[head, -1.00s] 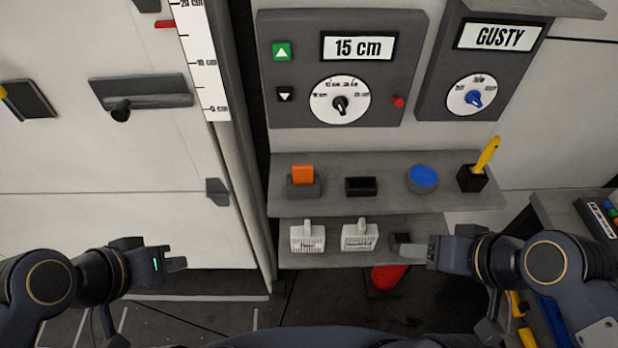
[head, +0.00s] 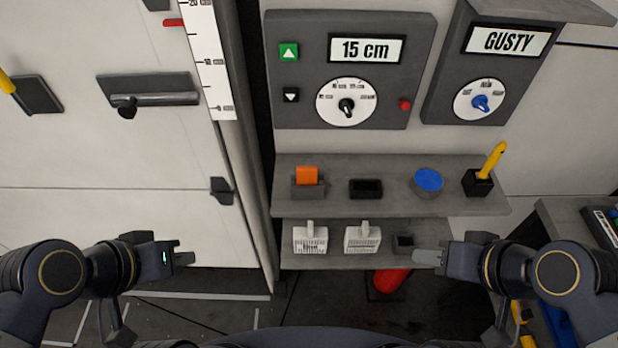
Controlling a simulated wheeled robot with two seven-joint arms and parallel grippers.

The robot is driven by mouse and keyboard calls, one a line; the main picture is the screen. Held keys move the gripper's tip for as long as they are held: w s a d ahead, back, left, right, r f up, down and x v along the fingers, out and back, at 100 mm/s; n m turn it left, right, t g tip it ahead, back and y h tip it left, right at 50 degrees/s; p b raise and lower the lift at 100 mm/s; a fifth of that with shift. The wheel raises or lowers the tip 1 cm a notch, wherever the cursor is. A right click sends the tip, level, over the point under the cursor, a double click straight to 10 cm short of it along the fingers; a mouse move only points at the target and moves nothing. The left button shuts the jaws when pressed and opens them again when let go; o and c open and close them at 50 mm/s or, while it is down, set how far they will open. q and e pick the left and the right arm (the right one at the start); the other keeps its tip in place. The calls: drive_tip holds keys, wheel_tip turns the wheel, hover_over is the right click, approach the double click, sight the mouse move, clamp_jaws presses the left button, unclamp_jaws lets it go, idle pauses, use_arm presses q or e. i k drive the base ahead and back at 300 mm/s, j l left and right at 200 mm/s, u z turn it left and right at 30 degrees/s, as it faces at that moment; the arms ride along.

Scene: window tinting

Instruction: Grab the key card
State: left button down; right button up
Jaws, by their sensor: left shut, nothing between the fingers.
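An orange card-like piece (head: 307,175), which looks like the key card, stands upright in a dark holder (head: 308,191) at the left of the upper shelf. My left gripper (head: 184,258) is shut and empty, left of the shelves and lower in the picture than the orange piece, well apart from it. My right gripper (head: 428,258) is in front of the lower shelf's right end, pointing left, apart from the orange piece. Its fingers appear as one grey block, so their opening is unclear.
The upper shelf (head: 400,200) also bears a black tray (head: 366,188), a blue disc (head: 429,180) and a yellow-handled tool (head: 494,160). The lower shelf holds two white baskets (head: 310,239) and a dark block (head: 404,243). A control panel (head: 420,60) hangs above.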

sight(306, 175)
drive_tip(key=i+l+u, duration=0.15)
drive_tip(key=l, duration=0.3)
drive_tip(key=l+u, duration=0.1)
drive_tip(key=l, duration=0.4)
drive_tip(key=i+l+u, duration=0.15)
drive_tip(key=l, duration=0.3)
drive_tip(key=u, duration=1.85)
